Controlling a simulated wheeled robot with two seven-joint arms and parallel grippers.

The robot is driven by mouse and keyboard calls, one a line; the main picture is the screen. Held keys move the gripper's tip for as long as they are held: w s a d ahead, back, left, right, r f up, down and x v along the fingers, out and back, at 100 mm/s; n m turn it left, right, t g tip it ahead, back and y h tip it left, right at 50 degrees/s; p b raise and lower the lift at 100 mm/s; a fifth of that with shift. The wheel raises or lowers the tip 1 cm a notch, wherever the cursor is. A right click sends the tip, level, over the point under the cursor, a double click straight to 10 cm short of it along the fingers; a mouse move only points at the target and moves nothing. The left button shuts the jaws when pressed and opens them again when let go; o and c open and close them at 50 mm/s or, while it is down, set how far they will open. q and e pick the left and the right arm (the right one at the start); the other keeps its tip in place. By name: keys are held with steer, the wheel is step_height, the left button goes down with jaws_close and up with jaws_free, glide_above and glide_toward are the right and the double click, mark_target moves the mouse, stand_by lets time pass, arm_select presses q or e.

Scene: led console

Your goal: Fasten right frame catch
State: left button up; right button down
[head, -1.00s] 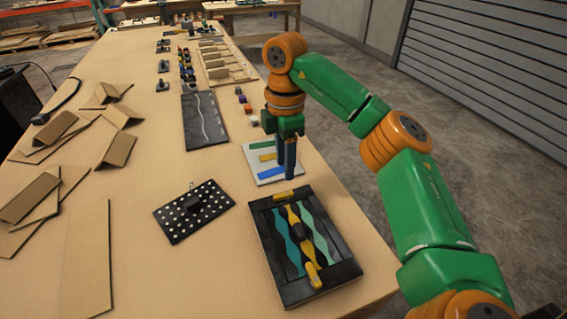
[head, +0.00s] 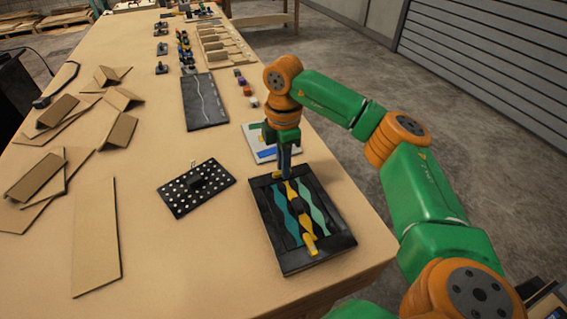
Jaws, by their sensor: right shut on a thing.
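A black framed panel (head: 266,222) with wavy teal, black and yellow strips lies near the table's front right. One yellow catch (head: 309,244) sits at its near edge. Another yellow catch (head: 277,177) shows at its far edge, partly hidden by my right gripper. My right gripper (head: 285,174) points down at this far edge, its fingers shut on the far catch. The fingertips are small, so the exact hold is hard to see. My left gripper is not in view.
A white board with coloured bars (head: 265,154) lies just behind the frame. A black dotted board (head: 176,202) lies to its left, a dark panel with a wavy line (head: 206,113) further back. Cardboard pieces (head: 95,240) cover the left side. The table's right edge is close to the frame.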

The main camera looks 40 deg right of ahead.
steer(key=n, duration=0.4)
steer(key=shift+s+p, duration=0.1)
steer(key=shift+p, duration=0.3)
steer(key=n, duration=0.4)
steer(key=shift+s+p, duration=0.1)
steer(key=shift+p, duration=0.2)
steer(key=n, duration=0.5)
steer(key=shift+s+d, duration=0.1)
steer(key=shift+d+n+p, duration=0.1)
steer(key=shift+n+p, duration=0.25)
steer(key=shift+n, duration=1.95)
steer(key=c, duration=0.9)
jaws_free()
steer(key=shift+o, duration=0.2)
